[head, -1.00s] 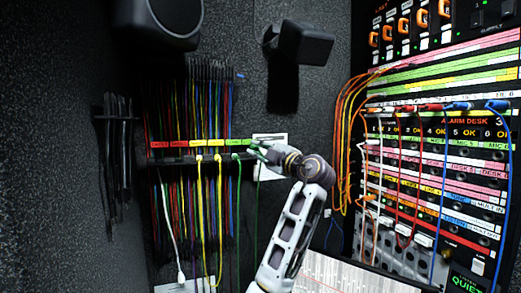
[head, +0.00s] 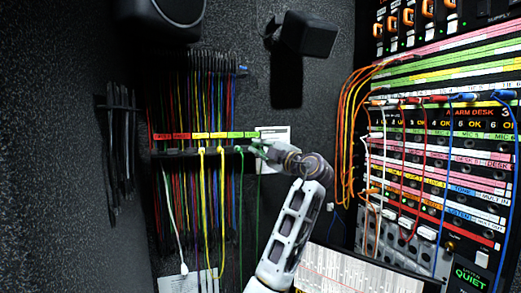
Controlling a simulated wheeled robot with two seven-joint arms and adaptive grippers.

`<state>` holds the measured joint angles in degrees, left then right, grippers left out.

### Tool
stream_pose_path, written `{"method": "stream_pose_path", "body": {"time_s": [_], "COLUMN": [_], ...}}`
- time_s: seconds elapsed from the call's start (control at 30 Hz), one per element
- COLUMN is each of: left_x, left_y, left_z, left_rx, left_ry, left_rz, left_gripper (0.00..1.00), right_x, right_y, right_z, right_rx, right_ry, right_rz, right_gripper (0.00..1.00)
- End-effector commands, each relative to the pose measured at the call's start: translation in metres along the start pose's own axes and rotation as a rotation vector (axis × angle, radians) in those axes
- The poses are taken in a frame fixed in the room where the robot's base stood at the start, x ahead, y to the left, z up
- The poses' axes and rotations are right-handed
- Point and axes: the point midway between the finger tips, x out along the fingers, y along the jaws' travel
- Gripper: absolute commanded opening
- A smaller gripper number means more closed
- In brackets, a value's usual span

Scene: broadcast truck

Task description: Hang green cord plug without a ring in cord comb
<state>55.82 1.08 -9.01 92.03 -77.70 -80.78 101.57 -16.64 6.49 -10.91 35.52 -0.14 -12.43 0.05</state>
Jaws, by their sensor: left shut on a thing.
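The cord comb (head: 160,155) is a dark bar on the left wall under red, yellow and green labels, with many coloured cords hanging in it. My left gripper (head: 264,151) is at the comb's right end, by the green labels, and is shut on a green cord plug (head: 256,148). Its green cord (head: 258,195) hangs straight down. Whether the plug touches the comb, or carries a ring, is too small to tell. Another green cord (head: 241,185) hangs from the comb just left of it. My right gripper is not in view.
A patch panel (head: 455,185) with plugged orange, red, white and blue cords stands at the right. A black lamp-like fixture (head: 306,35) juts from the wall above. Yellow cords (head: 221,200) and a white cord (head: 172,215) hang in front of the comb's other cords.

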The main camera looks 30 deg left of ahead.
Motion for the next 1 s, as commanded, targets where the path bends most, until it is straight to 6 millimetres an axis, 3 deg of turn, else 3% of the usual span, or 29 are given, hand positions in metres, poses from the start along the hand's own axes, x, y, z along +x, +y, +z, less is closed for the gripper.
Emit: {"method": "stream_pose_path", "body": {"time_s": [0.57, 1.0], "left_x": [0.000, 0.000], "left_y": [-0.006, -0.006], "left_z": [0.003, 0.003], "left_rx": [0.000, 0.000], "left_ry": [0.000, 0.000], "left_rz": [0.000, 0.000], "left_gripper": [0.00, 0.00], "right_x": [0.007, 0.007], "right_y": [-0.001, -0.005], "right_z": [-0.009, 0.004], "right_rx": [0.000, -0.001], "right_ry": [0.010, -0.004], "right_rz": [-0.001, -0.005], "right_gripper": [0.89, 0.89]}}
